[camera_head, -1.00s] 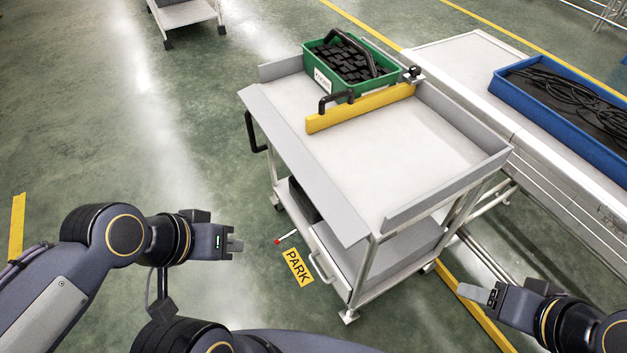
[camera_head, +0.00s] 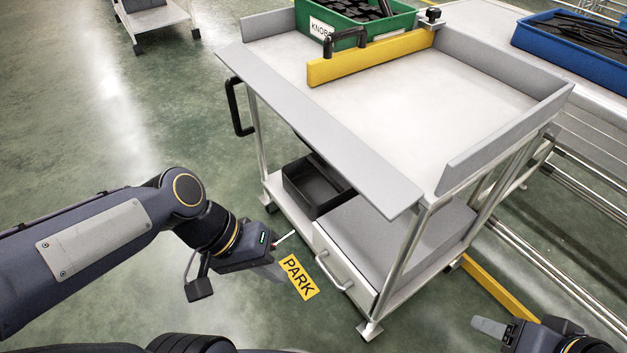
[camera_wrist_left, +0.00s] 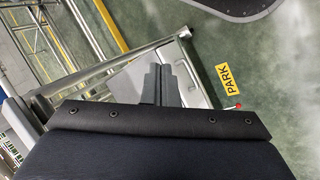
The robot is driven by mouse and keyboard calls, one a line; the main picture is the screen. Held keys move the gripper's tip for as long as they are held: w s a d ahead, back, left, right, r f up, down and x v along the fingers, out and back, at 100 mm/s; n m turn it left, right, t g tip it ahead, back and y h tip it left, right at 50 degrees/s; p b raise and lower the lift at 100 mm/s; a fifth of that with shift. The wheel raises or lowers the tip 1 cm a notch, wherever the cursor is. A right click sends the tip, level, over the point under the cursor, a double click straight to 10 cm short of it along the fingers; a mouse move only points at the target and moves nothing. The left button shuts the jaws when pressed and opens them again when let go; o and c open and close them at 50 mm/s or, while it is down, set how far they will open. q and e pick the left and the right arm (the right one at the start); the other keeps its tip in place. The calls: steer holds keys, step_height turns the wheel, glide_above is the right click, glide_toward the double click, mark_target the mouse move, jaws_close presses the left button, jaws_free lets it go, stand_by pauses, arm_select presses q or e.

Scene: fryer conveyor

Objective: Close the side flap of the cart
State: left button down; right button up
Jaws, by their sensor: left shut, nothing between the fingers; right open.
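The cart (camera_head: 440,110) stands in front of me with a white top. Its side flap (camera_head: 310,120), a long grey panel along the left edge, is folded outward and sticks out past the top, while the far, right and near walls stand upright. My left gripper (camera_head: 272,268) is shut and empty, low beside the cart, left of the drawer and well below the flap. Its closed fingers (camera_wrist_left: 161,84) also show in the left wrist view, where I cannot make out the flap. My right gripper (camera_head: 488,326) is open and empty at the lower right, apart from the cart.
A green bin (camera_head: 370,22) and a yellow bar (camera_head: 370,57) sit on the cart top. A black handle (camera_head: 236,107) sticks out at the cart's left. The conveyor with a blue tray (camera_head: 575,45) is at the right. A PARK sign (camera_head: 299,277) shows by the drawer (camera_head: 345,272).

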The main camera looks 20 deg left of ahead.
arm_select(q)
steer(key=w+d+f+n+g+h+b, duration=0.1)
steer(key=w+d+f+n+g+h, duration=0.15)
steer(key=w+d+n+h, duration=0.65)
steer(key=w+a+f+n+t+h, duration=0.1)
steer(key=w+a+f+n+t, duration=0.1)
steer(key=w+a+n+t, duration=0.65)
steer(key=w+a+f+n+t, duration=0.2)
steer(key=w+a+n+t, duration=0.3)
steer(key=n+t, duration=0.65)
steer(key=w+d+r+m+t+b, duration=0.2)
steer(key=w+d+r+m+t, duration=0.1)
steer(key=w+d+r, duration=0.4)
steer(key=shift+s+a+r+b, duration=0.2)
steer(key=shift+s+a+r, duration=0.15)
steer(key=shift+s+a, duration=0.25)
steer(key=shift+s+a+r+b, duration=0.15)
steer(key=shift+s+a+r, duration=0.2)
steer(key=shift+s+a, duration=0.25)
steer(key=shift+s+a+r+b, duration=0.2)
steer(key=shift+s+a+r, duration=0.2)
steer(key=shift+a, duration=0.35)
arm_select(e)
steer(key=shift+f, duration=3)
